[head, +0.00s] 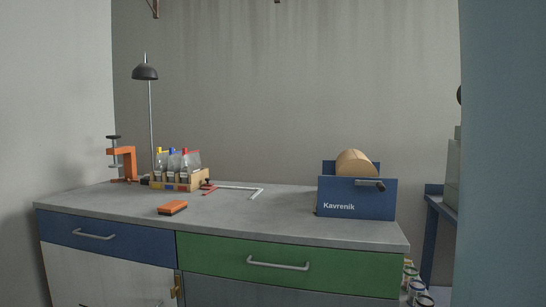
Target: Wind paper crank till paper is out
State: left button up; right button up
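A blue paper dispenser (340,197) marked "Kavrenik" stands at the right end of the bench top. A tan paper roll (353,163) sits in it, showing above the front panel. A dark crank handle (372,184) sticks out from the upper right of the front panel. I see no loose sheet of paper in front of the panel; the space behind it is hidden. Neither of my grippers is in the head view.
The concrete bench (240,207) is clear in the middle. An orange sanding block (172,208), a metal square (240,188), a wooden crate of bottles (183,184), an orange clamp (124,162) and a black lamp (146,73) stand leftward. A blue-grey surface fills the right edge.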

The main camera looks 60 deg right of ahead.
aim_at(350, 162)
jog(key=l+z, duration=0.1)
jog(key=z, duration=0.35)
jog(key=l+z, duration=0.1)
jog(key=z, duration=0.4)
jog(key=i+z, duration=0.1)
jog(key=z, duration=0.35)
jog(key=i+l+z, duration=0.1)
jog(key=z, duration=0.85)
jog(key=i+z, duration=0.1)
jog(key=i, duration=0.1)
